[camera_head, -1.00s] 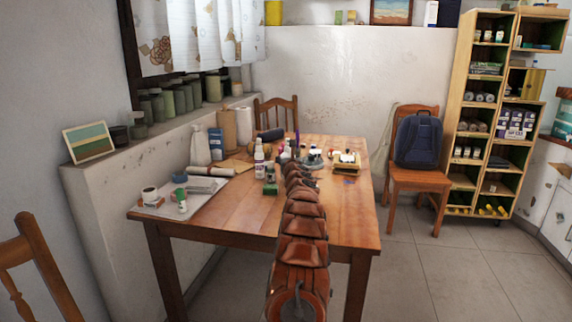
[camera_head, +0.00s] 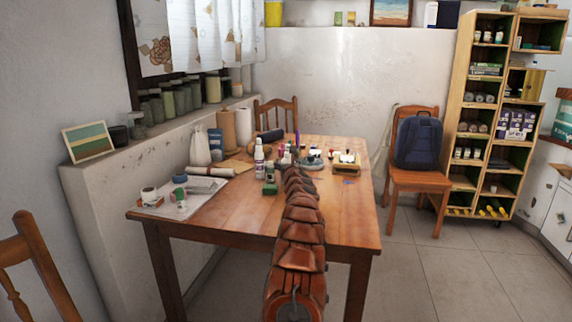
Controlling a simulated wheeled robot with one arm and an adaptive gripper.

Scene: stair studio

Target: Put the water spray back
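A white bottle with a purple label (camera_head: 259,160) stands upright on the wooden table (camera_head: 236,222), left of my arm; it may be the water spray, but it is too small to be sure. My segmented orange arm reaches from the bottom of the picture over the table. My gripper (camera_head: 308,178) is at its far end, small and dark among the table items, right of the bottle and apart from it. I cannot make out its fingers or anything held in them.
A green-lidded container (camera_head: 270,186) and several small bottles crowd the table near the arm's end. Jars and a white sheet (camera_head: 172,206) lie at the left. The front right tabletop is clear. A chair with a blue backpack (camera_head: 419,141) and a wooden shelf (camera_head: 465,130) stand beyond.

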